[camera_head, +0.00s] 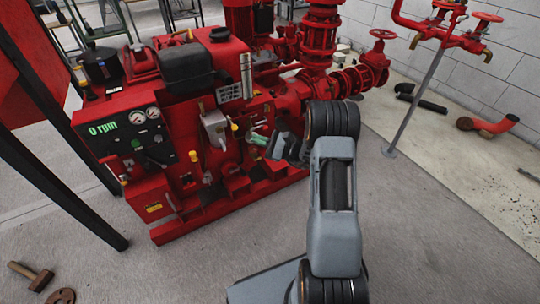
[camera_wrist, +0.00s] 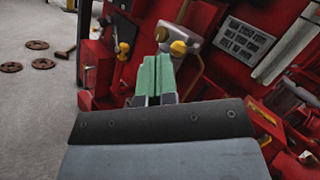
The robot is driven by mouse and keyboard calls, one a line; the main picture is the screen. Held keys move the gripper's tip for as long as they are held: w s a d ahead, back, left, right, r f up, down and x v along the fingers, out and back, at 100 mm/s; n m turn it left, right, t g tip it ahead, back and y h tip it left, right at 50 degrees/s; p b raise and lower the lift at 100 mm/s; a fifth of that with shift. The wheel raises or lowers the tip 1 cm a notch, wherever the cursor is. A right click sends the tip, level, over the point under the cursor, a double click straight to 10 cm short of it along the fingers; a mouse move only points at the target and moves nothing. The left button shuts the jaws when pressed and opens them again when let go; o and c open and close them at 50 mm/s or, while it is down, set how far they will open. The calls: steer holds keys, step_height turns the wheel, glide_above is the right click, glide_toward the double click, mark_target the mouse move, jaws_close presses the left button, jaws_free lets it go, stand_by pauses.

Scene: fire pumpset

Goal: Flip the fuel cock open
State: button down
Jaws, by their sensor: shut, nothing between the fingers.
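My gripper (camera_head: 256,138) has green fingers and is at the right side of the red pumpset (camera_head: 215,190). In the wrist view the fingers (camera_wrist: 157,62) are pressed together with nothing between them. Just beyond their tips is a small fitting with a yellow knob (camera_wrist: 178,47), likely the fuel cock; I cannot tell its position. A yellow knob also shows in the head view (camera_head: 235,126), left of the fingertips. Whether the fingers touch the fitting is unclear. The fingers and wrist hide part of the machine below it.
A grey box (camera_head: 215,130) and a gauge panel (camera_head: 131,133) are on the machine's front. A dark tank (camera_head: 186,66) sits on top. Red pipes and a handwheel (camera_head: 383,34) stand behind. A hammer (camera_head: 32,275) lies on the floor at left.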

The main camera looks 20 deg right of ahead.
steer(key=d+f+m+t+h+b, duration=0.3)
steer(key=d+f+m+t+h, duration=0.1)
steer(key=f, duration=0.5)
steer(key=w+d+f+m+t+h+b, duration=0.1)
steer(key=d+f+m+t+h+b, duration=0.2)
steer(key=d+f, duration=0.6)
steer(key=f+m+t+h, duration=0.1)
steer(key=m+t+h, duration=0.1)
steer(key=m+t, duration=0.1)
steer(key=shift+w+t+b, duration=0.15)
steer(key=shift+t+b, duration=0.2)
steer(key=shift+t, duration=0.45)
steer(key=shift+d, duration=0.1)
